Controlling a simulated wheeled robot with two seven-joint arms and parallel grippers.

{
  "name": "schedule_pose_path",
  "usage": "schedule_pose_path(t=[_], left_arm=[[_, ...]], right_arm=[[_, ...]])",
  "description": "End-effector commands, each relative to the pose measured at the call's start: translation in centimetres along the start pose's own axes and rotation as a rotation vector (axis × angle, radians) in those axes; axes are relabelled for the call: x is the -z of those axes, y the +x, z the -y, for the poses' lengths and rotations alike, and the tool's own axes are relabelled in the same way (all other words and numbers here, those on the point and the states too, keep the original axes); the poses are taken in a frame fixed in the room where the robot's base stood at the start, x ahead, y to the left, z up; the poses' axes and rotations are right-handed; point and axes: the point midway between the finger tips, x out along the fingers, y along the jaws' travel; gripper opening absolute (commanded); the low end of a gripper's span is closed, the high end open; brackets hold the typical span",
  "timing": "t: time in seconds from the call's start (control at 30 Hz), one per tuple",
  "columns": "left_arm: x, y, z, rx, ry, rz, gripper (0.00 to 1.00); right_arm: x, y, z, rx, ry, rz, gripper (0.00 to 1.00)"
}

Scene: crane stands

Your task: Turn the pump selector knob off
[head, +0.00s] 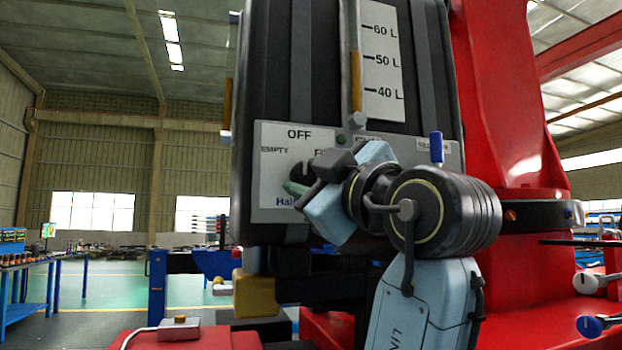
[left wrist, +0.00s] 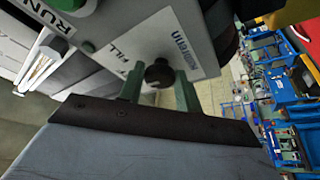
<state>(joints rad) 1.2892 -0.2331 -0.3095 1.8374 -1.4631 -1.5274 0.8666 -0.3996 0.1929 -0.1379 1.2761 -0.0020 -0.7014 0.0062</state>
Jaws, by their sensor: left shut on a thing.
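The white label panel (head: 270,185) sits on the front of a dark tank unit and reads OFF and EMPTY, with its other words partly hidden. It also shows in the left wrist view (left wrist: 150,35), where FILL and RUN can be read. The black selector knob (left wrist: 159,73) stands out from this panel. My left gripper (head: 294,188) is at the panel, and its green fingers (left wrist: 160,90) lie on both sides of the knob, shut on it. The gripper and arm cover most of the knob in the head view, and its pointing direction cannot be told. My right gripper is not in view.
A level scale (head: 382,75) with litre marks runs above the panel. A small blue-capped fitting (head: 437,147) stands to the panel's right. A red crane structure (head: 505,100) rises at right. Blue workbenches (head: 40,262) stand at far left, with open green floor beyond.

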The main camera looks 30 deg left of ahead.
Motion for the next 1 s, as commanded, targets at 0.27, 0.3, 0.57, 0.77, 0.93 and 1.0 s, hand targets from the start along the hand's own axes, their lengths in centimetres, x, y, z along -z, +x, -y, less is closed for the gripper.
schedule_pose_path(t=[0.27,0.3,0.57,0.77,0.93,1.0], left_arm=[[0.0,0.0,0.0,0.001,0.001,0.002,0.55],[0.0,0.0,0.0,0.001,0.001,0.001,0.55],[-0.1,-0.6,0.0,-0.001,0.001,0.001,0.55],[-0.1,-4.0,-0.1,-0.004,0.0,0.004,0.55],[-0.1,-8.0,0.0,-0.003,0.001,0.004,0.55],[-0.1,-9.4,0.0,-0.002,0.002,0.003,0.55]], right_arm=[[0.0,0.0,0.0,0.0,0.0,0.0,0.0],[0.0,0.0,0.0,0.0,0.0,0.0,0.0],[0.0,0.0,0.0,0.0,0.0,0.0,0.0],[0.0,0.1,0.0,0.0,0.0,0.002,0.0],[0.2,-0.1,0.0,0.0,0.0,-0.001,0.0],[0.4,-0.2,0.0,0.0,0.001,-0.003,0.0]])
